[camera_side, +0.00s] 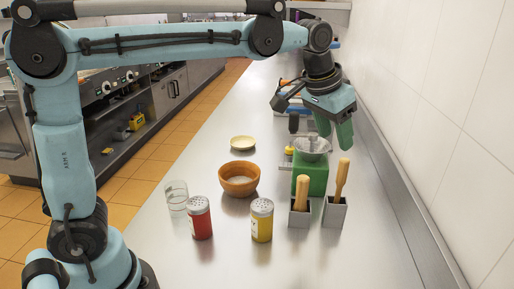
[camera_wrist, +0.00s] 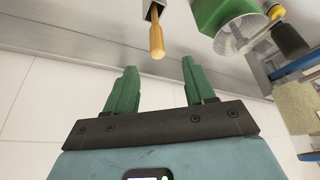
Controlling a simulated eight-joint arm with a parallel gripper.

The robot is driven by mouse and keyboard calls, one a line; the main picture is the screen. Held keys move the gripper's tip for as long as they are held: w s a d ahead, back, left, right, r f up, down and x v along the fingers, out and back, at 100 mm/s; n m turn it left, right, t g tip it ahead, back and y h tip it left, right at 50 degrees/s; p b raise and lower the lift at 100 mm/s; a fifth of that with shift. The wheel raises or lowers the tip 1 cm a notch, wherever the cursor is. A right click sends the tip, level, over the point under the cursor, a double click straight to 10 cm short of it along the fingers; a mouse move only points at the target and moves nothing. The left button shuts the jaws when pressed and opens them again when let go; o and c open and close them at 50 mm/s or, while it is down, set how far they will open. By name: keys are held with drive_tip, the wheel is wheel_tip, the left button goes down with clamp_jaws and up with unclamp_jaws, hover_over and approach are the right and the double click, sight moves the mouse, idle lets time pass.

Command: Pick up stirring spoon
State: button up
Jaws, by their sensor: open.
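Two wooden handles stand up out of small metal holders at the front right of the counter. The left handle (camera_side: 301,192) is thick and upright in its holder (camera_side: 300,216). The right handle (camera_side: 342,178) is slimmer and leans slightly in its holder (camera_side: 334,213). Their lower ends are hidden, so I cannot tell which is the stirring spoon. My gripper (camera_side: 334,133) is open and empty, behind and above the holders, near the wall. In the wrist view one wooden handle (camera_wrist: 157,40) lies beyond the gap between the green fingers of my gripper (camera_wrist: 159,68).
A green block (camera_side: 311,178) with a grey bowl (camera_side: 312,145) stands behind the left holder. A red shaker (camera_side: 200,219), a yellow-labelled shaker (camera_side: 261,221), a glass (camera_side: 176,196), a brown bowl (camera_side: 239,179) and a small dish (camera_side: 242,143) stand left. The wall (camera_side: 440,100) is close on the right.

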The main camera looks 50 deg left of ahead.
sight(344, 172)
drive_tip(key=x, duration=0.7)
drive_tip(key=shift+d+x, duration=0.15)
drive_tip(key=shift+x, duration=1.1)
drive_tip(key=shift+d+x, duration=0.15)
drive_tip(key=shift+x, duration=1.15)
drive_tip(key=shift+r, duration=0.1)
clamp_jaws()
